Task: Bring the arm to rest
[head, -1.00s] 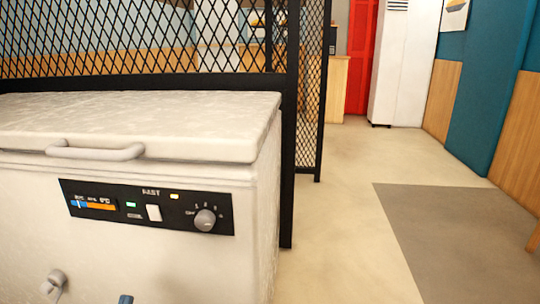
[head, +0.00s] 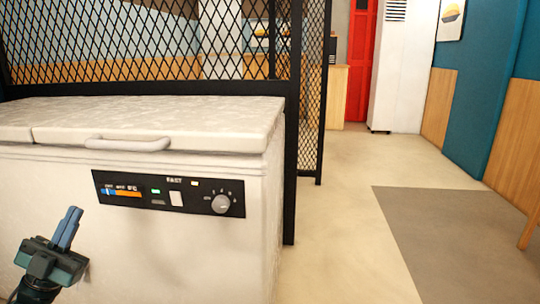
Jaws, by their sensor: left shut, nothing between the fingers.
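My left gripper (head: 68,228) is at the lower left of the head view, in front of the white chest freezer (head: 200,265). Its blue-grey fingers are together and point up, with nothing between them. It is below and to the left of the freezer's control panel (head: 170,193). I cannot tell how far it is from the freezer's front. My right gripper is not in view.
The freezer lid (head: 210,118) is closed, with a handle (head: 128,144) on its front. A black mesh partition (head: 290,150) stands behind it. Open floor (head: 340,235) lies to the right, with a grey mat (head: 460,235). A white cabinet (head: 400,75) and a red door (head: 360,65) are at the back.

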